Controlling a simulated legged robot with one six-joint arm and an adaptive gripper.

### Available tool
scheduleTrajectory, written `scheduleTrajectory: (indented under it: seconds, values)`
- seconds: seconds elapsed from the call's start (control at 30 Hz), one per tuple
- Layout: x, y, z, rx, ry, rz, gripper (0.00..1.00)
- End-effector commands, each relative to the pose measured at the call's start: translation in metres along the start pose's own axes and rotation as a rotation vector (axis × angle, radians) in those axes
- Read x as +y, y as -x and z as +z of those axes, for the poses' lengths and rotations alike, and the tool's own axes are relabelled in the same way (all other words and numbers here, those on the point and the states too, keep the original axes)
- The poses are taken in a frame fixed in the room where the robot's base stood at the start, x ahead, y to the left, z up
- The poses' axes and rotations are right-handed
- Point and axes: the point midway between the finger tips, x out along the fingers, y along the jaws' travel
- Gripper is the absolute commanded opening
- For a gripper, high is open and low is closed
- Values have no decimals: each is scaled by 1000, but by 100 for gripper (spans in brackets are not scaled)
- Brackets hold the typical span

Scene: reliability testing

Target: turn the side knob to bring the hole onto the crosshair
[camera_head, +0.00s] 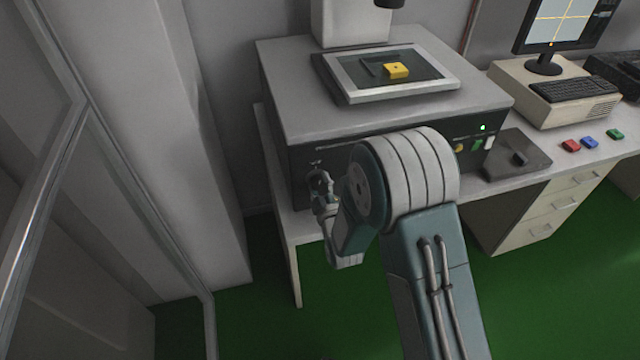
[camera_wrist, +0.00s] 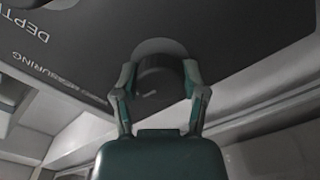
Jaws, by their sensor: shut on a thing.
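The dark round side knob (camera_wrist: 160,80) sits on the machine's panel, between the two fingers of my gripper (camera_wrist: 158,82) in the wrist view. My gripper is shut on it, one finger on each side. In the head view my gripper (camera_head: 320,186) is at the left of the machine's front, and my arm hides part of that front. A yellow block (camera_head: 396,70) with a small dark hole lies on the stage (camera_head: 440,84) on top of the machine. The monitor (camera_head: 562,22) shows a yellow crosshair on a pale picture; I cannot make out the hole there.
A keyboard (camera_head: 575,89) and a beige computer case (camera_head: 512,82) stand at the right. Red (camera_head: 571,145), blue (camera_head: 589,141) and green (camera_head: 615,134) blocks lie on the desk. A grey pillar and a glass frame (camera_head: 40,215) are at the left.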

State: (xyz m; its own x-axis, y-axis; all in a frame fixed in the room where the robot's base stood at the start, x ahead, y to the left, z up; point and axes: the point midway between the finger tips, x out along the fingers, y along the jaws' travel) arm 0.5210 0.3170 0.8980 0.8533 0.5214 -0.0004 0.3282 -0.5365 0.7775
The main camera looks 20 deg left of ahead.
Motion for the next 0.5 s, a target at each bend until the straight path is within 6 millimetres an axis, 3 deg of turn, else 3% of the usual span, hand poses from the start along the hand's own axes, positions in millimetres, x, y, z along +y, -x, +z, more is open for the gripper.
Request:
scheduleTrajectory:
  seconds: [0.07, 0.1, 0.17, 0.5]
  values:
    - [-1, -1, -3, 8, 1, -3, 8]
    - [-1, -1, -3, 8, 1, -3, 65]
    - [-1, -1, -3, 7, 0, -3, 90]
    - [0, 1, -1, 3, -1, -1, 90]
